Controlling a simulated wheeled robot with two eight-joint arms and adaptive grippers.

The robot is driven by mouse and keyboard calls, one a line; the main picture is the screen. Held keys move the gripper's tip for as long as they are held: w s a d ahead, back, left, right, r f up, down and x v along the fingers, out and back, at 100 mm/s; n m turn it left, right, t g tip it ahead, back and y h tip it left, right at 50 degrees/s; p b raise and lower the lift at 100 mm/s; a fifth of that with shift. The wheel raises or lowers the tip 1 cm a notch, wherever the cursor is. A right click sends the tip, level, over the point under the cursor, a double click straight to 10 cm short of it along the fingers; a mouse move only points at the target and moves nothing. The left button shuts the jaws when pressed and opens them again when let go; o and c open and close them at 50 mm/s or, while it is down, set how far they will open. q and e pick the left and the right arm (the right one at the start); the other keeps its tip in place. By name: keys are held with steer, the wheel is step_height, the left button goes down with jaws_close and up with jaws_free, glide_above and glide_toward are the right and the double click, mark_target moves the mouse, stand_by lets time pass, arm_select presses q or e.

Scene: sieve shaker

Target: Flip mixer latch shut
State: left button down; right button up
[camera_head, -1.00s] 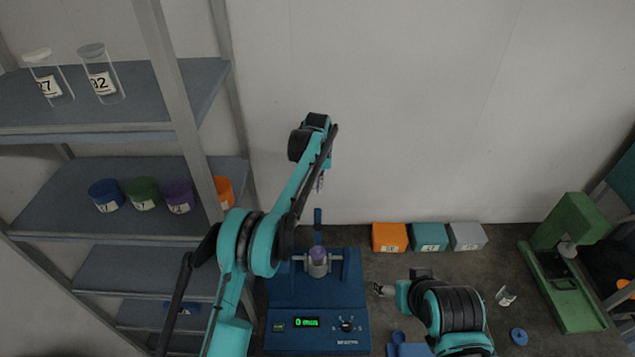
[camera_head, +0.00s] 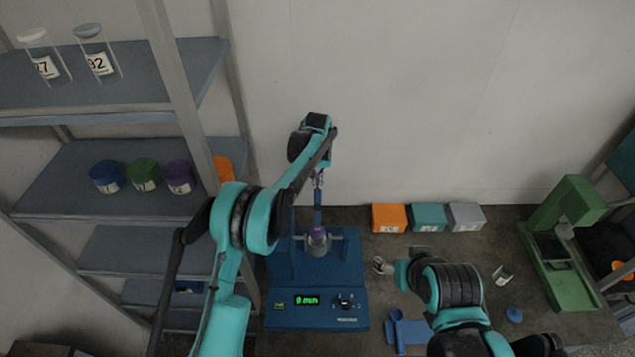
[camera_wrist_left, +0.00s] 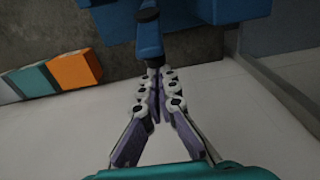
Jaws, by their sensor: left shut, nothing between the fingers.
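The blue mixer (camera_head: 290,315) stands on the table with its display reading 0 min. A purple-topped container (camera_head: 318,234) sits in its holder. The blue latch lever (camera_head: 318,207) stands up behind the container; in the left wrist view its arm (camera_wrist_left: 148,38) reaches to my fingertips. My left gripper (camera_head: 318,182) is shut and empty above the lever's upper end; in the left wrist view its fingertips (camera_wrist_left: 163,76) are at the lever's tip, and I cannot tell whether they touch. My right gripper (camera_head: 380,266) is right of the mixer, its fingers too small to read.
Orange (camera_head: 389,218), teal (camera_head: 428,218) and grey (camera_head: 466,217) boxes stand along the wall. A green press (camera_head: 560,250) stands at right. Blue parts (camera_head: 410,333) lie right of the mixer. A shelf (camera_head: 120,185) with colored containers is at left.

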mark_target(318, 195)
arm_select(q)
steer(key=shift+s, duration=0.1)
steer(key=shift+s+r+t+b, duration=0.25)
steer(key=shift+s+t+b, duration=0.3)
steer(key=shift+t+b, duration=0.15)
steer(key=shift+s+r+t+b, duration=0.2)
steer(key=shift+s+t+b, duration=0.35)
steer(key=shift+t+b, duration=0.1)
steer(key=s+t+b, duration=0.3)
steer(key=b, duration=0.1)
steer(key=shift+s+r+t, duration=0.25)
steer(key=shift+s+r, duration=0.1)
steer(key=shift+s, duration=0.05)
steer(key=s+f+t+b, duration=0.6)
steer(key=s+b, duration=0.6)
steer(key=b, duration=0.2)
steer(key=shift+f, duration=0.25)
steer(key=shift+a, duration=0.1)
